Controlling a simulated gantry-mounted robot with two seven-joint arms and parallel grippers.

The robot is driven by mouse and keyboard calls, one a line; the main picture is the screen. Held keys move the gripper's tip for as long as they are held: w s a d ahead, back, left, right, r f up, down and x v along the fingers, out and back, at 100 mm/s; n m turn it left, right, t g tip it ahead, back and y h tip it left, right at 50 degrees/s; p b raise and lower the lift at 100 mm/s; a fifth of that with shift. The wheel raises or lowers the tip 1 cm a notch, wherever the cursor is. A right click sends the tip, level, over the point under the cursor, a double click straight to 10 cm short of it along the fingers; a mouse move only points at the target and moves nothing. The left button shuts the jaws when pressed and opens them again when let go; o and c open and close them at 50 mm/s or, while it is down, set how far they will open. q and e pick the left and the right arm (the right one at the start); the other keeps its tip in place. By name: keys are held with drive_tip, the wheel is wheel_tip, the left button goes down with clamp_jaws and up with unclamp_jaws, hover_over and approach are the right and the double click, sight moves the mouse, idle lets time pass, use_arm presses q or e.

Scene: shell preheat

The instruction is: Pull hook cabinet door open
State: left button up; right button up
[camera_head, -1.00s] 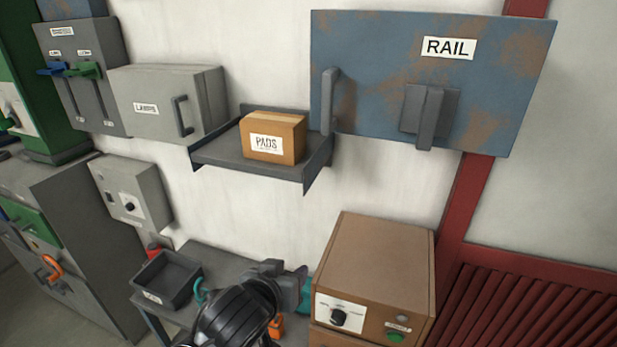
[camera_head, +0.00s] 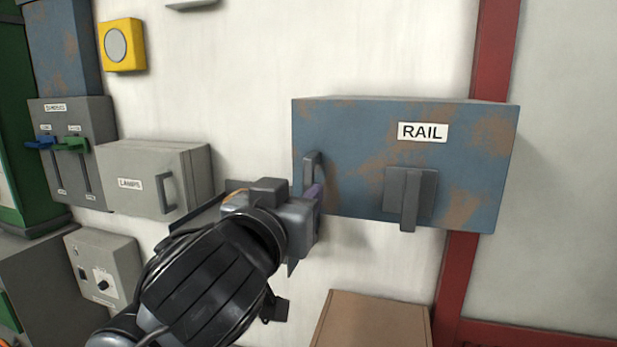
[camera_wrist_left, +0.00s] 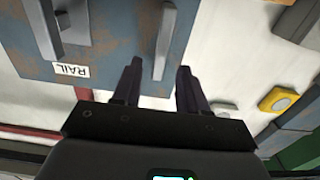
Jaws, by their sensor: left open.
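A blue, rust-stained wall cabinet (camera_head: 345,115) labelled RAIL is at the right in the head view, with its door shut. Its upright grey bar handle (camera_head: 310,172) is at the door's left edge. A grey latch or lever (camera_head: 411,195) sits on the front below the label. My right gripper is out of view.
A grey cabinet labelled LAMPS (camera_head: 130,165) hangs left of my wrist. A brown box (camera_head: 375,322) stands below the blue cabinet. A red post (camera_head: 458,270) runs behind it.

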sight(307, 184)
use_arm(q)
drive_tip(key=p+x, duration=0.1)
drive_tip(key=x, duration=0.5)
drive_tip(key=shift+w+p, duration=0.3)
drive_tip(key=shift+p, duration=0.05)
clamp_jaws()
